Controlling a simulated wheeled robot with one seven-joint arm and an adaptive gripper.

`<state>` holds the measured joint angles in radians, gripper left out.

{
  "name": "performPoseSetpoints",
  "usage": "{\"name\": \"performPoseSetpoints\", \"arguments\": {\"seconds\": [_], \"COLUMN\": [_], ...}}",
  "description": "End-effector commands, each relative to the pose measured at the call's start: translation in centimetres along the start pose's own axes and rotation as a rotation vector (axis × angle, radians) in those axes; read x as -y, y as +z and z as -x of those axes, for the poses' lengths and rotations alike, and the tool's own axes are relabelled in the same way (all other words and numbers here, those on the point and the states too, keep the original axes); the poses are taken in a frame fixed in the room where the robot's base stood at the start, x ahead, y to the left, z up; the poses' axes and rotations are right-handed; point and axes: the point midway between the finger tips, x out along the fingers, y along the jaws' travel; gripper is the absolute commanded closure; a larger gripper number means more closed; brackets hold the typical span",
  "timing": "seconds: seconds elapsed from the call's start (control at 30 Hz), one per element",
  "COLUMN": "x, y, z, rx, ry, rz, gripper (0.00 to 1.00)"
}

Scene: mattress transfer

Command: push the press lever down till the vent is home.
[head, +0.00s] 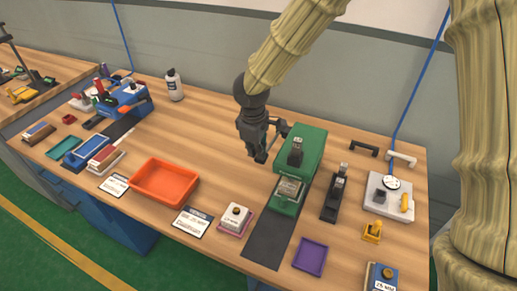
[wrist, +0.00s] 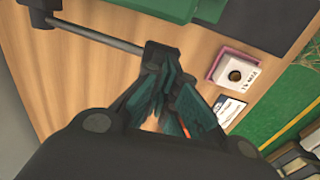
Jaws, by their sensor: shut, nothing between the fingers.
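The green press (head: 312,148) stands right of the middle of the bench in the head view, with a dark ram block on its front. A pale block (head: 290,189) lies on the press base under the ram; I cannot make out the vent itself or how deep it sits. My gripper (head: 260,153) is shut and empty, pointing down just left of the press. In the wrist view the grey rod of the press lever (wrist: 95,37) runs from a dark hub to the shut fingers (wrist: 163,62).
An orange tray (head: 165,182) and a small block on a pink tray (head: 233,233) lie left of the press. Bare wood lies behind the orange tray.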

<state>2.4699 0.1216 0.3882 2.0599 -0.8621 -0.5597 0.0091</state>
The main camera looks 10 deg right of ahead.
Motion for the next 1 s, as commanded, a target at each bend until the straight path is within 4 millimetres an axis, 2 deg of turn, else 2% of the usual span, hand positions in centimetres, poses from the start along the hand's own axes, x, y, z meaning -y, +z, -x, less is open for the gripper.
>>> {"name": "performPoseSetpoints", "arguments": {"seconds": [0.23, 0.6, 1.0], "x": [0.8, 1.5, 1.2], "y": [0.1, 0.2, 0.2], "z": [-2.4, -7.3, -9.7], "rx": [0.003, 0.004, 0.002], "ry": [0.0, -0.001, -0.001], "rz": [0.002, -0.001, -0.002], "gripper": [1.0, 1.0, 1.0]}}
